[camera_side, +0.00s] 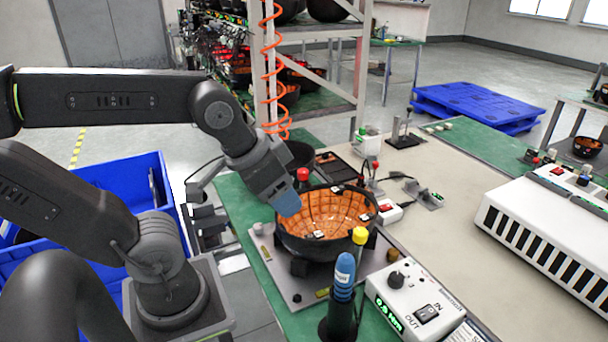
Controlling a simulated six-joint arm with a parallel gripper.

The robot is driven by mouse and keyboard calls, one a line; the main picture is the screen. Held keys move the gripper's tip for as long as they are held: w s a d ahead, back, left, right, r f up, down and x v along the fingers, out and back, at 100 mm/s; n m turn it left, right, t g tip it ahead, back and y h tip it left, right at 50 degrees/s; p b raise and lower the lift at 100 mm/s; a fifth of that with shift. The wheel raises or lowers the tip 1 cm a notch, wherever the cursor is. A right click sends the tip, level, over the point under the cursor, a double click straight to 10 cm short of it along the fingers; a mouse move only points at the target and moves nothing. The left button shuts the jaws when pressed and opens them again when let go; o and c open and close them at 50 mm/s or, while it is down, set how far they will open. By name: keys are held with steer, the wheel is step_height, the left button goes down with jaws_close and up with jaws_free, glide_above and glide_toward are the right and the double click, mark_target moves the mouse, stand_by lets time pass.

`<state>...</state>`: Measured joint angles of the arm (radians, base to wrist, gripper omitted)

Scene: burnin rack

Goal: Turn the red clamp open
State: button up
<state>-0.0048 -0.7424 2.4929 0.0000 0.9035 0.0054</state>
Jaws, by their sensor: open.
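A black bowl-shaped fixture with an orange gridded inside (345,212) sits on a grey plate (277,268) at the middle of the bench. A red knob (303,174) stands at its back-left rim; it looks like the red clamp, but its lower part is hidden. My gripper (288,204) reaches in from the left, with blue fingertips pointing down over the bowl's left rim, just left of and in front of the red knob. It is open and appears empty. Whether it touches the rim cannot be told.
A blue tool with a yellow top (343,277) stands upright in front of the bowl. A white control box (415,305) is at its right. A small red-topped part (375,166) is behind the bowl. An orange coiled hose (270,70) hangs behind.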

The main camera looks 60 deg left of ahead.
steer(key=w+a+r+g, duration=0.2)
steer(key=w+a, duration=0.2)
steer(key=w, duration=0.2)
steer(key=g, duration=0.4)
glide_above(303, 171)
step_height(303, 171, down, 2)
step_height(303, 171, down, 14)
steer(key=shift+a+r, duration=0.1)
steer(key=shift+r, duration=0.05)
steer(key=c, duration=0.9)
steer(key=shift+c, duration=0.2)
